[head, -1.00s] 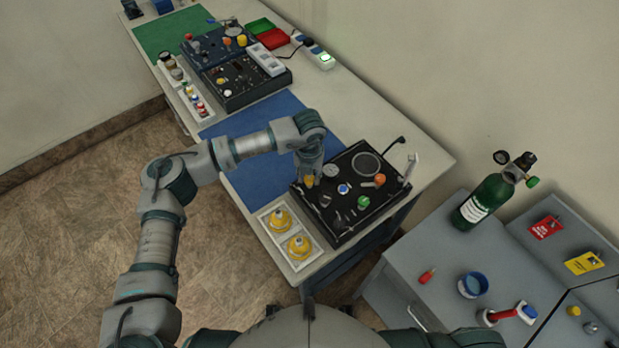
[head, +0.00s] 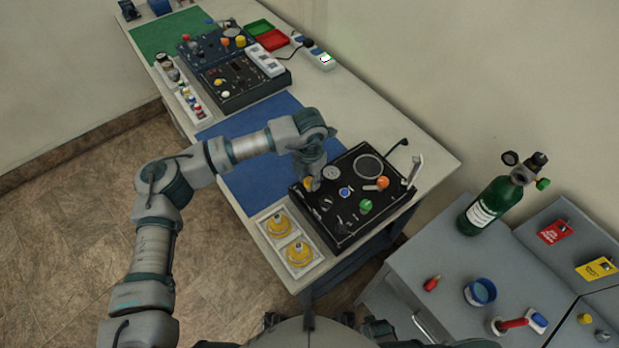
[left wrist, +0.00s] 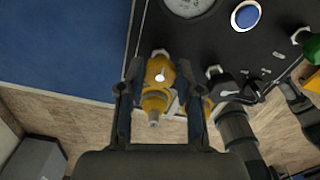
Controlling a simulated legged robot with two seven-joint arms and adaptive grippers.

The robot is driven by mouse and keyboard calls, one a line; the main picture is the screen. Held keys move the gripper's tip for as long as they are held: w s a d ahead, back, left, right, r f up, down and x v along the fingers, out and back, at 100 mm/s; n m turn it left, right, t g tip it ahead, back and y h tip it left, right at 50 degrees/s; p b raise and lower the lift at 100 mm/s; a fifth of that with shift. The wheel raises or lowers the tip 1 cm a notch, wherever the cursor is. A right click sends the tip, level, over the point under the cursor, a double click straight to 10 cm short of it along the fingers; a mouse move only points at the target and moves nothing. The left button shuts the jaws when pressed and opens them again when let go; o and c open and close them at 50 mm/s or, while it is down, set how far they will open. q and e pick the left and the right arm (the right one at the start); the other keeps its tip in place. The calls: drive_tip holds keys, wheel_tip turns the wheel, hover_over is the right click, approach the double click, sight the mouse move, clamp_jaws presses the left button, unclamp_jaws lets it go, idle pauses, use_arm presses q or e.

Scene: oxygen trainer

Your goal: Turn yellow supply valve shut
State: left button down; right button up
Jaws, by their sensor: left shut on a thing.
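The yellow supply valve (head: 308,183) sits at the left edge of the black trainer panel (head: 340,225), mostly covered by my left gripper (head: 314,184) in the head view. In the left wrist view the yellow valve (left wrist: 158,85) is between the two dark fingers of my left gripper (left wrist: 158,95), which is shut on it. A small part of another yellow thing (left wrist: 208,105) shows beside the right finger. The exact angle of the valve is hard to tell. My right gripper is not in view.
The panel also carries a gauge (head: 331,172), a blue button (head: 345,193), a green knob (head: 365,206) and an orange knob (head: 383,183) close to my gripper. A white tray (head: 266,238) with yellow parts stands in front. The blue mat (head: 250,180) is clear.

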sight(310, 179)
use_arm(q)
drive_tip(key=shift+w+r, duration=0.15)
drive_tip(key=c, duration=0.8)
unclamp_jaws()
wheel_tip(310, 179, up, 12)
drive_tip(key=shift+w+d+f, duration=0.1)
drive_tip(key=shift+f, duration=0.1)
